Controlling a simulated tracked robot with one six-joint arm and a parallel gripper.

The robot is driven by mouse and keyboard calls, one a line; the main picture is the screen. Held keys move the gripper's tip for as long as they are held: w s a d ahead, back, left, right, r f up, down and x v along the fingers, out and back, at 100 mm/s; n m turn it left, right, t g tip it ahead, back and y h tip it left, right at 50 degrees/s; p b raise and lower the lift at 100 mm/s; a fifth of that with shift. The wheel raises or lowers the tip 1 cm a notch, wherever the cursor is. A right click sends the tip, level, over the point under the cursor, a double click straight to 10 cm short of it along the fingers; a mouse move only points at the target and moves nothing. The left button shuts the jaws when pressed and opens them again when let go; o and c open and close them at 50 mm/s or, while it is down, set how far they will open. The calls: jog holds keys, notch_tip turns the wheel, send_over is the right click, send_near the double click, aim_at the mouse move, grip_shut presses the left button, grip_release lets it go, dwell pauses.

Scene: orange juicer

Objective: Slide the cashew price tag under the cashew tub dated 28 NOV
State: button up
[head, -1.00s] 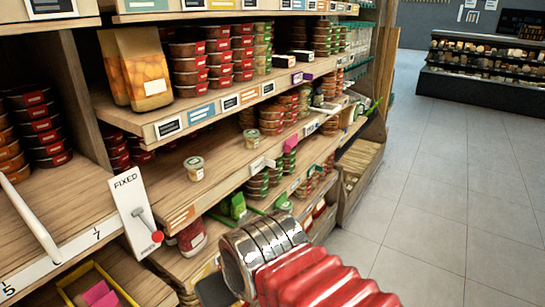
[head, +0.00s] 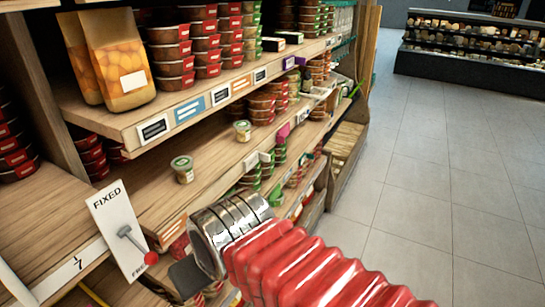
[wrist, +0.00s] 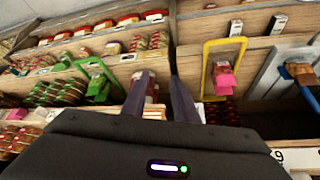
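Two small pale tubs with green lids stand on the middle shelf in the head view, one nearer (head: 183,170) and one farther back (head: 243,131). Their labels and dates are too small to read, so I cannot tell which is dated 28 NOV. Small tags line the shelf edges, including a white one (head: 267,158) and an orange one (head: 171,229); I cannot tell which is the cashew tag. My gripper (wrist: 160,70) shows two dark fingers standing apart in the wrist view, with nothing visibly held. In the head view it is low, in front of the shelves, mostly hidden by my arm.
Orange-filled bags (head: 125,65) and stacked red-lidded tubs (head: 170,50) fill the upper shelf. A white FIXED sign (head: 118,230) stands out at the left. Green (wrist: 97,80) and yellow (wrist: 222,70) frames show in the wrist view. The floor at right (head: 460,200) is clear.

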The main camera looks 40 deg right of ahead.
jog(key=w+d+f+m+t+y, duration=0.1)
jog(key=w+d+m+y, duration=0.8)
jog(key=w+d+m, duration=0.8)
jog(key=s+d+m+t+h, duration=0.1)
jog(key=s+d+m+t, duration=0.2)
jog(key=d, duration=0.9)
jog(key=s+d+m+t+h, duration=0.1)
jog(key=s+d+m+t, duration=0.2)
jog(key=d+m+t, duration=0.4)
jog(key=d+m, duration=0.5)
jog(key=d, duration=0.1)
jog(key=shift+s+f+h, duration=0.2)
jog(key=shift+f+h, duration=0.15)
jog(key=shift+h, duration=0.05)
